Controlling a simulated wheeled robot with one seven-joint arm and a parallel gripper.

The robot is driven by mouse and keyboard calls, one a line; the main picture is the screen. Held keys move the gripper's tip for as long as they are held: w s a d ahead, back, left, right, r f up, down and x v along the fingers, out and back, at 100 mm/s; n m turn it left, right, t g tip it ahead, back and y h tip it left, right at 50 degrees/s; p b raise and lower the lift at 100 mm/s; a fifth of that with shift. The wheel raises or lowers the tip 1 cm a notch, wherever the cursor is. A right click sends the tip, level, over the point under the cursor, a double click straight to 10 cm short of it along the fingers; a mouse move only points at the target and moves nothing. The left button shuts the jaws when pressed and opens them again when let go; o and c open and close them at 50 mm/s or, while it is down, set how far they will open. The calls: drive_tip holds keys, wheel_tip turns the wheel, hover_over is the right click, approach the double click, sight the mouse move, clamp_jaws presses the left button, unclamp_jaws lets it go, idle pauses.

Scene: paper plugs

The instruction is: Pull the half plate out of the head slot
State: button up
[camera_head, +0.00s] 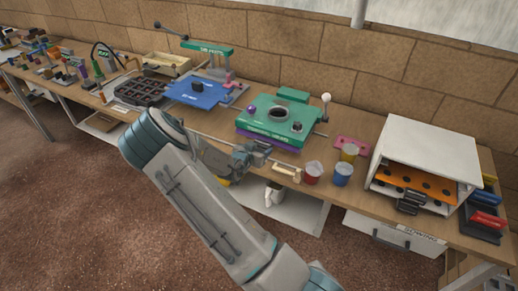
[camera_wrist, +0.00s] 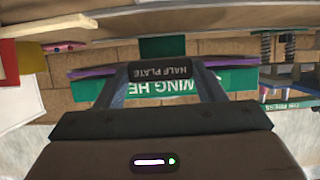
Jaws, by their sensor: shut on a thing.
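The half plate shows in the wrist view as a dark handle (camera_wrist: 157,71) with an upside-down "HALF PLATE" label. My gripper (camera_head: 262,150) is shut on this handle, one finger on each side, also in the wrist view (camera_wrist: 160,78). The green forming head (camera_head: 262,120) is directly behind it, with a round opening on top. Its green front (camera_wrist: 150,87) shows behind my fingers in the wrist view. A purple layer (camera_head: 283,146) lies under the head. My gripper hides the handle in the head view, and the plate's depth in the slot cannot be told.
A red cup (camera_head: 312,173) and a blue cup (camera_head: 342,175) stand right of my gripper, near the bench edge. A white oven-like box (camera_head: 430,145) is farther right. A blue plate press (camera_head: 196,94) stands left. Open air lies in front of the bench.

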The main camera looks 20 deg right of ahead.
drive_tip(key=shift+s+a, duration=0.35)
drive_tip(key=shift+a, duration=0.2)
idle(0.5)
drive_tip(key=s+a+p, duration=0.2)
drive_tip(key=s+a, duration=0.9)
drive_tip(key=a, duration=0.3)
drive_tip(key=shift+s+a+p, duration=0.15)
drive_tip(key=shift+a+p, duration=0.05)
drive_tip(key=shift+p, duration=0.2)
idle(4.3)
drive_tip(key=shift+s+a, duration=0.2)
drive_tip(key=shift+a, duration=0.1)
idle(0.4)
